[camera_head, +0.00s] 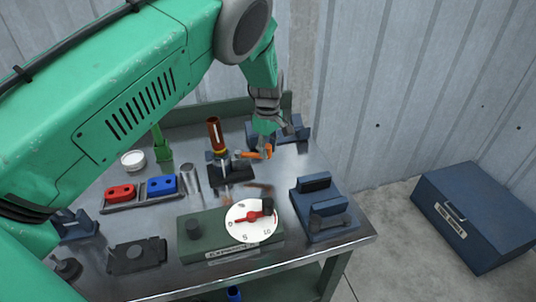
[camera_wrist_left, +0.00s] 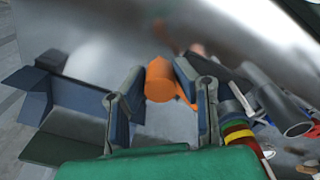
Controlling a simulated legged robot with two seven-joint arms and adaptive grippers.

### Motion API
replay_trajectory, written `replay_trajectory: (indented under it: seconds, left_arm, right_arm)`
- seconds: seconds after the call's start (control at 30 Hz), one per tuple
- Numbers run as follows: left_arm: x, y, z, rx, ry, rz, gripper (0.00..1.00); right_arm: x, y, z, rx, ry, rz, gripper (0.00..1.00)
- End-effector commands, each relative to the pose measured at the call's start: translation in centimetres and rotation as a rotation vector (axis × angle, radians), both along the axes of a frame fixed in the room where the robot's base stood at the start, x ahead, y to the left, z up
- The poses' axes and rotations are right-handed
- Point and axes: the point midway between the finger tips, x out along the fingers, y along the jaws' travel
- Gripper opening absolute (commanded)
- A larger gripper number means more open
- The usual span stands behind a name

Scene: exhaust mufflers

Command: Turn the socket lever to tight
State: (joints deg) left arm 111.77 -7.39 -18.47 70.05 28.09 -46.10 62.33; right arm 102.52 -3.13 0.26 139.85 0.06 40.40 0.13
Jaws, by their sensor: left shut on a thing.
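The lever's orange handle (camera_head: 256,154) sticks out to the right from a dark block (camera_head: 232,175) on the bench, below an upright brown tube (camera_head: 214,133). My left gripper (camera_head: 268,142) reaches down at the handle's right end. In the left wrist view, the orange handle (camera_wrist_left: 159,80) lies between the two fingers of my left gripper (camera_wrist_left: 160,88), which is shut on it. A white dial (camera_head: 250,222) with a red pointer and a 0, 5, 10 scale sits on a green box in front. No "tight" mark can be read. My right gripper is not in view.
A blue fixture (camera_head: 323,208) stands at the bench's right. A tray with a red block (camera_head: 121,193) and a blue block (camera_head: 162,186), plus a metal cup (camera_head: 190,178), lies left. A dark blue chest (camera_head: 471,214) is on the floor at right. A corrugated wall stands behind.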

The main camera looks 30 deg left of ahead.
Motion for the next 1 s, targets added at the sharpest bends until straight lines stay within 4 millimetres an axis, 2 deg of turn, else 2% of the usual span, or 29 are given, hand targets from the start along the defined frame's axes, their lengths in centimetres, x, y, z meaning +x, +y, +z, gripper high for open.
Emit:
replay_trajectory:
  seconds: [0.3, 0.8, 0.83, 0.87, 0.9, 1.0]
  left_arm:
    - [0.68, 0.65, -0.09, 0.003, 0.004, 0.106, 0.00]
    - [1.02, 0.78, 0.01, 0.004, -0.001, 0.122, 0.00]
    - [1.03, 0.78, 0.01, 0.004, -0.001, 0.122, 0.31]
    - [1.03, 0.77, 0.01, 0.004, -0.001, 0.122, 0.42]
    - [1.02, 0.73, 0.00, 0.003, -0.001, 0.121, 0.45]
    - [0.97, 0.59, -0.03, 0.002, 0.001, 0.120, 0.45]
  right_arm:
    - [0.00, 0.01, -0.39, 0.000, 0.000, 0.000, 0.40]
    - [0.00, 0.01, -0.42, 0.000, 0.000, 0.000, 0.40]
    - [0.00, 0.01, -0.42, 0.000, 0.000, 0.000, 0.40]
    - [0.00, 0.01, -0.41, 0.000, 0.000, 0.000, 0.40]
    - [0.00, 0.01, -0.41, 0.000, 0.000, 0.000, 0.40]
    - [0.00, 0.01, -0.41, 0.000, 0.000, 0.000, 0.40]
